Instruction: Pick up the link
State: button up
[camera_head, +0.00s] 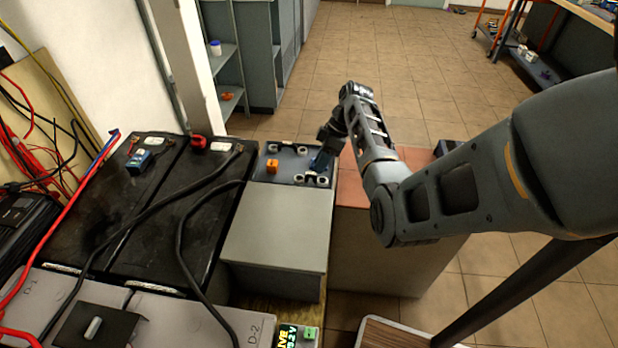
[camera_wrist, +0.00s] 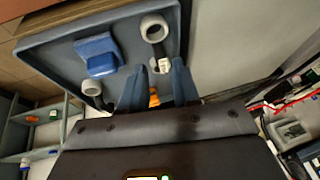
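An orange piece (camera_wrist: 154,97) shows through this gap, farther back. Contact with the pale piece cannot be told.
A blue block (camera_wrist: 98,55) lies in the tray, beside my fingers. Several grey rings stand near the tray corners. A grey box (camera_head: 280,225) stands in front of the tray. Black batteries (camera_head: 140,210) with thick cables lie to the left. Tiled floor is open behind.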

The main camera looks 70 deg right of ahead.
jog(key=shift+w+x, duration=0.2)
jog(key=shift+x, duration=2.1)
jog(key=shift+r, duration=0.1)
grip_shut()
